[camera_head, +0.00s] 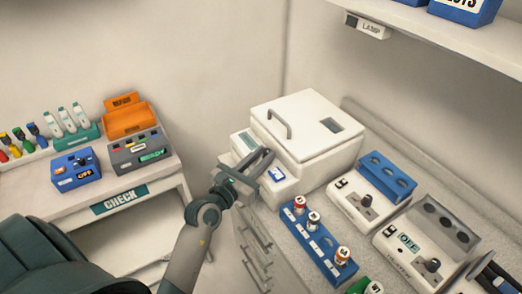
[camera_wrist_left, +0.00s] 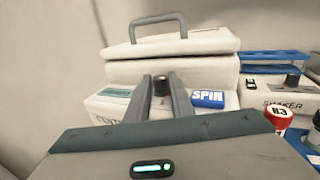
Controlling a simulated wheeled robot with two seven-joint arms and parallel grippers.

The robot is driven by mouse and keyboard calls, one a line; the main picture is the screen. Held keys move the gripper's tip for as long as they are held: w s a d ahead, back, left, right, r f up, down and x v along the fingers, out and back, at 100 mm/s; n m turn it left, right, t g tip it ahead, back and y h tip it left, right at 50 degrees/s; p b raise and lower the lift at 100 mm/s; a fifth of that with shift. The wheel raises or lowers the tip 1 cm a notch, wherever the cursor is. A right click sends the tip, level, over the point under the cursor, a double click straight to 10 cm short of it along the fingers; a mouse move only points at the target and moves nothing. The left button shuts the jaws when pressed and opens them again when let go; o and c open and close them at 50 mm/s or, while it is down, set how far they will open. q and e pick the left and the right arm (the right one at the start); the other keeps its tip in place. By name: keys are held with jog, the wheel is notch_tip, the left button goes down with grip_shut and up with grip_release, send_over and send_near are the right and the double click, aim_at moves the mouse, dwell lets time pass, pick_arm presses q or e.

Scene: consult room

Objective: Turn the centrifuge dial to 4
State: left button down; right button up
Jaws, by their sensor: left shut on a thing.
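The centrifuge (camera_head: 318,147) is a white box with a handled lid, standing at the back of the right counter; the lid is down. Its sloped front panel carries a teal-edged display and a blue SPIN label (camera_wrist_left: 207,98). The dark centrifuge dial (camera_wrist_left: 161,86) shows between the two fingers of my left gripper (camera_wrist_left: 161,82) in the left wrist view. My left gripper (camera_head: 262,161) is shut on the dial. In the head view its fingers cover the dial, and I cannot read its setting. My right gripper is not in view.
A blue rack (camera_head: 318,243) with several capped tubes stands in front of the centrifuge. A CHECK table (camera_head: 120,201) with tubes and boxes is at the left.

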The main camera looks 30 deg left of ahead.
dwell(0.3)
pick_arm(q)
jog(key=c, duration=1.6)
grip_release()
jog(key=shift+o, duration=0.2)
jog(key=shift+s, duration=0.1)
jog(key=shift+s+a+f+b, duration=0.1)
jog(key=shift+s+b, duration=0.25)
jog(key=shift+s, duration=0.25)
jog(key=s+a+b, duration=0.2)
jog(key=s+b, duration=0.2)
jog(key=s, duration=1.2)
jog(key=shift+b, duration=0.4)
jog(key=shift+w, duration=0.1)
jog(key=shift+d, duration=0.1)
